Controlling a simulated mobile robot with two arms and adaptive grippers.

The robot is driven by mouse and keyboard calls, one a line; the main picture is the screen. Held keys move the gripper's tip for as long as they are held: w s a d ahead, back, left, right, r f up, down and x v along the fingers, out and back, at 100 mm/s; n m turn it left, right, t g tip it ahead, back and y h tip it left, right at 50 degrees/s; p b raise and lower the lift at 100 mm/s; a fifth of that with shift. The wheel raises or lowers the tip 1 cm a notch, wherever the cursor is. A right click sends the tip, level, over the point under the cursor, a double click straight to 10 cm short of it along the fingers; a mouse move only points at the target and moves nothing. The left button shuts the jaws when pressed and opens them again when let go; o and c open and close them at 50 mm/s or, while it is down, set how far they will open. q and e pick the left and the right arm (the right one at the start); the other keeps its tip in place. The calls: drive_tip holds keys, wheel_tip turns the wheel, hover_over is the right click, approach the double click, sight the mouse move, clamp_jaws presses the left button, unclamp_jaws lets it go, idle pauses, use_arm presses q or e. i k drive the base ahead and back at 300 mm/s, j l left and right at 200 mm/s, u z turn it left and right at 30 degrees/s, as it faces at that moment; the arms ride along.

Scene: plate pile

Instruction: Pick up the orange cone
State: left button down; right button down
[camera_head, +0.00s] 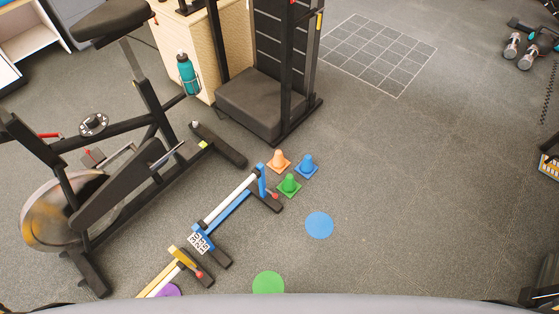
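The orange cone (279,161) stands upright on the grey floor, near the centre of the head view. A blue cone (307,165) stands close to its right, and a green cone (289,185) stands just in front of it. Nothing is holding the orange cone. Neither of my grippers can be made out in this view; only dark parts show at the bottom corners, too cut off to identify.
A low blue-and-white hurdle (228,203) ends just left of the cones. A black exercise machine (250,104) stands behind them, and an exercise bike (100,170) is at left. Flat blue (319,225) and green (268,283) discs lie nearer.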

sight(278, 163)
drive_tip(key=i+l+u, duration=0.15)
drive_tip(key=u, duration=0.65)
drive_tip(key=i+l+u, duration=0.25)
drive_tip(key=l, duration=0.35)
drive_tip(key=l+u, duration=0.3)
drive_tip(key=l, duration=0.3)
drive_tip(key=l+u, duration=0.25)
drive_tip(key=l, duration=0.45)
drive_tip(key=i, duration=0.05)
